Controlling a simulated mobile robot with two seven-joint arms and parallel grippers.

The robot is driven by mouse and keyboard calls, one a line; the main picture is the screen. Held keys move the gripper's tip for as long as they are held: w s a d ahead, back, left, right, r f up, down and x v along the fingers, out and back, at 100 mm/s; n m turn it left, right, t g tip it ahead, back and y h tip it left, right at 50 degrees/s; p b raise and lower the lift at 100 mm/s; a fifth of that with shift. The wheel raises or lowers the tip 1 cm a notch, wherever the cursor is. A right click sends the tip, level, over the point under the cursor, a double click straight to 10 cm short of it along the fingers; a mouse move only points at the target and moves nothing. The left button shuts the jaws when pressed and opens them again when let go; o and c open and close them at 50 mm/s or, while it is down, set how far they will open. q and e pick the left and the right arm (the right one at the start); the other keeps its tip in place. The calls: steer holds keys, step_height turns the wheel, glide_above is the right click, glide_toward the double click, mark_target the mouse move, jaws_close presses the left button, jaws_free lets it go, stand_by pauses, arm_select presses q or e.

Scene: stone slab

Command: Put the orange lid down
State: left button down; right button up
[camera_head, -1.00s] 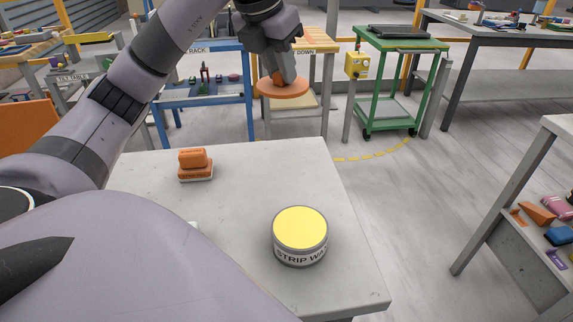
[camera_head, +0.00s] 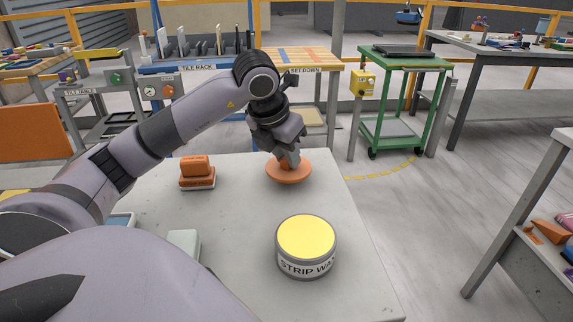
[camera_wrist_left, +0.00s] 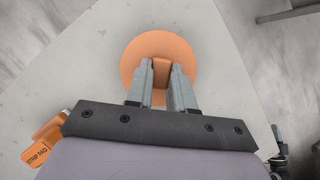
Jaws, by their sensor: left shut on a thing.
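The orange lid (camera_head: 289,172) is a round disc with a knob on top, over the far part of the pale stone slab (camera_head: 240,225). My left gripper (camera_head: 289,160) is shut on the lid's knob from above. In the left wrist view the lid (camera_wrist_left: 135,62) shows below the fingers (camera_wrist_left: 161,68), with the slab around it. I cannot tell whether the lid touches the slab or hangs just above it. An open tin of yellow strip wax (camera_head: 306,238) stands on the slab nearer to me, apart from the lid. My right gripper is not in view.
An orange strip pad block (camera_head: 196,172) sits on the slab left of the lid; it also shows in the left wrist view (camera_wrist_left: 42,148). A pale block (camera_head: 184,245) lies near my arm. The slab is clear right of the lid. A green cart (camera_head: 402,95) stands beyond.

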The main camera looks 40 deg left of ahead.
arm_select(q)
steer(key=shift+f, duration=1.2)
steer(key=shift+f+b, duration=0.25)
steer(key=shift+b, duration=0.05)
steer(key=c, duration=1)
jaws_free()
steer(key=shift+r, duration=0.1)
steer(key=shift+r, duration=0.15)
steer(key=shift+r+p, duration=0.25)
steer(key=shift+p, duration=0.05)
steer(key=p+v, duration=0.1)
steer(key=v, duration=1)
steer(key=shift+s+r, duration=0.15)
steer(key=shift+r, duration=0.15)
